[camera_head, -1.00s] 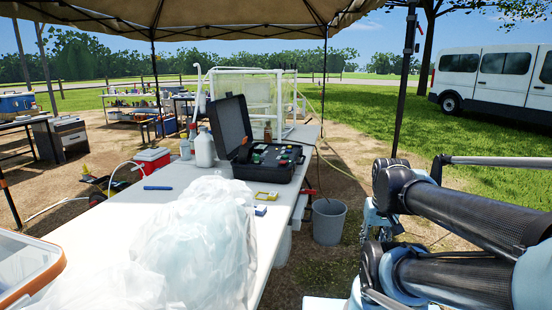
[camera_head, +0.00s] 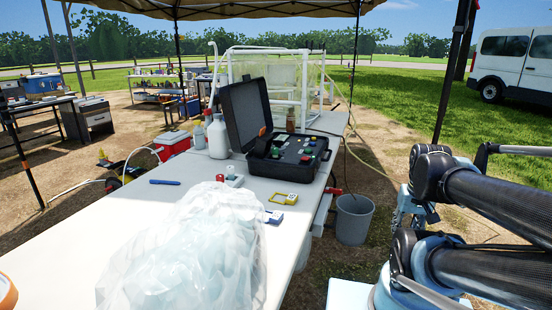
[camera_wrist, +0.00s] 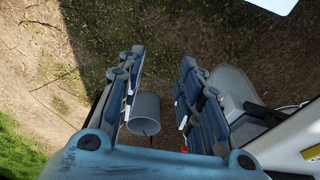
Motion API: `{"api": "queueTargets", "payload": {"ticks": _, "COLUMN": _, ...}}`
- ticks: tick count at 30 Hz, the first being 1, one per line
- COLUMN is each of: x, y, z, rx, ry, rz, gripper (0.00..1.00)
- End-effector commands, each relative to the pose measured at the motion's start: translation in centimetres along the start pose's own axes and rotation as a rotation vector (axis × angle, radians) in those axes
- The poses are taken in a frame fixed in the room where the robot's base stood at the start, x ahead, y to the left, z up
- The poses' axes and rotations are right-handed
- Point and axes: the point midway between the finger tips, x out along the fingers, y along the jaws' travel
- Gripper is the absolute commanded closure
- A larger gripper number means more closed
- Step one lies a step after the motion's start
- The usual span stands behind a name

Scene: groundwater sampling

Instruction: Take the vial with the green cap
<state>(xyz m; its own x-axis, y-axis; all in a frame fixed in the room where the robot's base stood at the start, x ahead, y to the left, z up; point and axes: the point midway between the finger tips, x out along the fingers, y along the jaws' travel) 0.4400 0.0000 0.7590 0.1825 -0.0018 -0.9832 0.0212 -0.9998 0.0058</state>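An open black case (camera_head: 283,174) stands on the white table in the head view, with its lid raised on the left. Small vials with coloured caps sit in its dark insert, among them red, blue and green ones. A green cap (camera_head: 276,153) shows in the left part of the insert; the caps are too small to make out in detail. My gripper (camera_wrist: 163,57) is open and empty in the wrist view, its two fingers apart over the ground beside the table. It is away from the case, which I cannot identify in the wrist view.
A crumpled clear plastic bag (camera_head: 190,250) covers the near part of the white table (camera_head: 85,240). A grey bucket (camera_head: 354,220) stands right of the table.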

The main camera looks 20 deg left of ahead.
Motion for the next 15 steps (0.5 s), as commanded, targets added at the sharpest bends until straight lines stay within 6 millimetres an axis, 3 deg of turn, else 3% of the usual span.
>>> {"api": "queueTargets", "payload": {"ticks": 5, "x": -0.9, "y": -0.5, "z": 0.2, "rx": 0.030, "ry": 0.013, "rz": -0.020, "gripper": 0.53}}
{"api": "queueTargets", "payload": {"ticks": 8, "x": -1.6, "y": -1.6, "z": -1.2, "rx": 0.100, "ry": 0.011, "rz": -0.062, "gripper": 0.53}}
{"api": "queueTargets", "payload": {"ticks": 15, "x": -4.3, "y": -6.4, "z": -6.6, "rx": 0.384, "ry": -0.025, "rz": -0.239, "gripper": 0.53}}
